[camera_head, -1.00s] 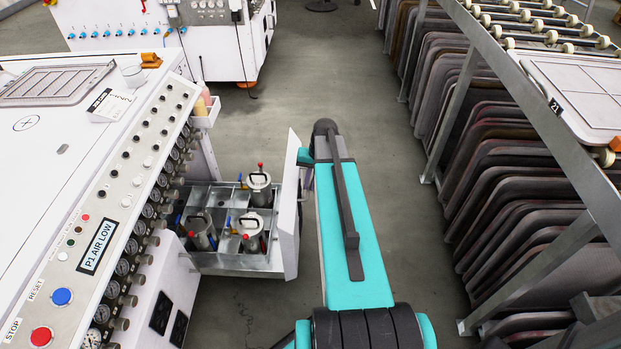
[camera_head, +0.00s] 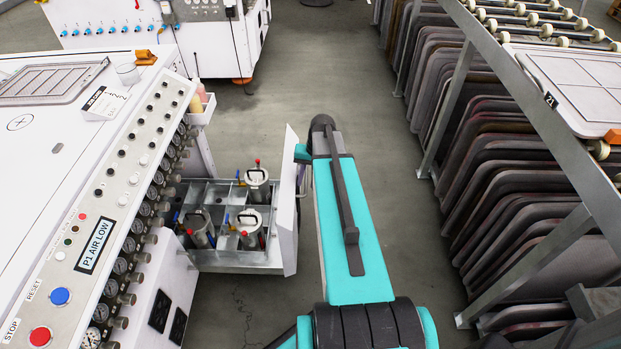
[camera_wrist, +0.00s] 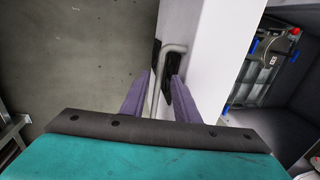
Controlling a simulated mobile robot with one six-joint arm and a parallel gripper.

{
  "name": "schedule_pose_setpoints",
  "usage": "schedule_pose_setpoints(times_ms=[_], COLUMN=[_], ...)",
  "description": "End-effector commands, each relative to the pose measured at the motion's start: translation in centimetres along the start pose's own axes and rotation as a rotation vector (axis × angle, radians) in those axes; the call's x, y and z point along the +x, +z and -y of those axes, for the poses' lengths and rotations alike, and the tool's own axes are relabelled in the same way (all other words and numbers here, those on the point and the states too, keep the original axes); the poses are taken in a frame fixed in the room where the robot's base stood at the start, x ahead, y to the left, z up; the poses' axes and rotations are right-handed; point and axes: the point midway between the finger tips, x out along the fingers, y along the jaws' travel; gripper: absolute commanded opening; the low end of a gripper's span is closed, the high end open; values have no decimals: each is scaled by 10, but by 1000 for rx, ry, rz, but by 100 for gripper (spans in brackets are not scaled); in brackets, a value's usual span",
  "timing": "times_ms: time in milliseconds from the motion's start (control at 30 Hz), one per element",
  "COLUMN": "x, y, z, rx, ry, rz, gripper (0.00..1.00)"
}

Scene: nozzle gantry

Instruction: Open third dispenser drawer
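The pulled-out dispenser drawer (camera_head: 226,258) is a metal tray with dividers and a white front panel (camera_head: 286,210), extending from the white machine. It holds three lidded metal canisters, one of them at the back (camera_head: 257,187). In the wrist view the white front (camera_wrist: 208,60) carries a grey bar handle (camera_wrist: 160,85) with dark mounts. My gripper (camera_wrist: 161,80) has its two purple fingers on either side of the handle. Gaps show between the fingers and the bar, so it looks open. In the head view my arm mostly hides the gripper and handle.
The white control console (camera_head: 103,200) with knobs, gauges and a "P1 AIR LOW" display stands at the left. A rack of dark panels (camera_head: 510,190) lines the right. Grey floor (camera_head: 320,70) is clear ahead between them. Another white machine (camera_head: 200,50) stands at the back.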

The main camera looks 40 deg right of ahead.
Motion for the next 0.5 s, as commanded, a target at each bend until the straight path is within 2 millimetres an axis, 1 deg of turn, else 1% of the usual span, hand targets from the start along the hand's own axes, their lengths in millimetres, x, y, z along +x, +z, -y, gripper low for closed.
schedule_pose_setpoints(times_ms=[167,267,500], x=[-8,-17,-48], y=[-1,0,0], z=[0,0,-1], rx=[0,0,1], ry=[0,0,0], rz=[-2,-1,-3], gripper=[28,28,28])
